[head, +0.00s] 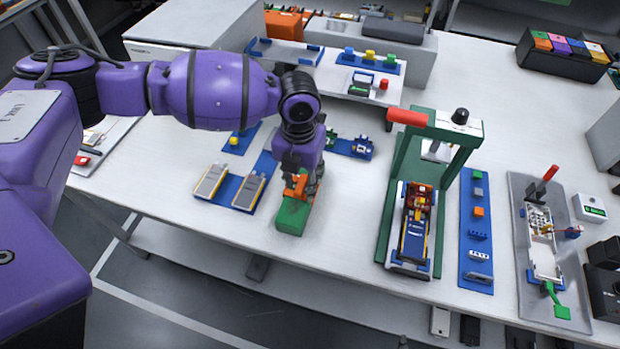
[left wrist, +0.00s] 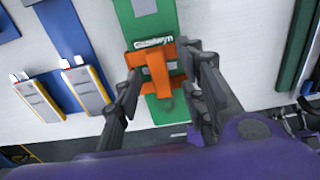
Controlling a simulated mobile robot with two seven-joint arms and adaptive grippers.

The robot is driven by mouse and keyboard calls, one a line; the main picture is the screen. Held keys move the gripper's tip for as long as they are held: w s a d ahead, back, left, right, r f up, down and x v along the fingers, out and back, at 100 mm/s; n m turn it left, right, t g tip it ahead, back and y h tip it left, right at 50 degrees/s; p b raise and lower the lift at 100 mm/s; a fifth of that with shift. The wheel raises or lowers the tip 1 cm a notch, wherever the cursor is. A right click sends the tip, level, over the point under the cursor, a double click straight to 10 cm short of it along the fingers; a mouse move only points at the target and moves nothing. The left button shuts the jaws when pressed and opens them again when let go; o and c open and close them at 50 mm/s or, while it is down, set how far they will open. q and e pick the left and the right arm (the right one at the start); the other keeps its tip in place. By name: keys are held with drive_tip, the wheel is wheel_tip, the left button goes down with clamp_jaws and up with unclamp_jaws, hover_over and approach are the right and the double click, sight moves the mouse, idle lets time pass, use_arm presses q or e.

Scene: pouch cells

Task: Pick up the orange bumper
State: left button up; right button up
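The orange bumper (left wrist: 158,68) lies over a green block with white lettering (left wrist: 160,35) in the left wrist view. In the head view the bumper (head: 297,186) is partly covered by my left gripper (head: 303,180), which points down over it. In the left wrist view the fingers of my left gripper (left wrist: 164,62) stand on either side of the bumper. They are very close to it, but I cannot tell whether they press on it. The green block (head: 292,215) rests on the white table. My right gripper is not in view.
Two flat pouch cells lie on a blue tray (head: 222,196) just left of the gripper. A green press frame with a red handle (head: 407,117) stands to the right. A blue strip of small parts (head: 477,240) and a grey tray (head: 515,200) lie farther right. Bare table lies between gripper and press.

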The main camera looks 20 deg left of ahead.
use_arm(q)
clamp_jaws()
drive_tip(key=shift+r, duration=0.1)
idle(0.3)
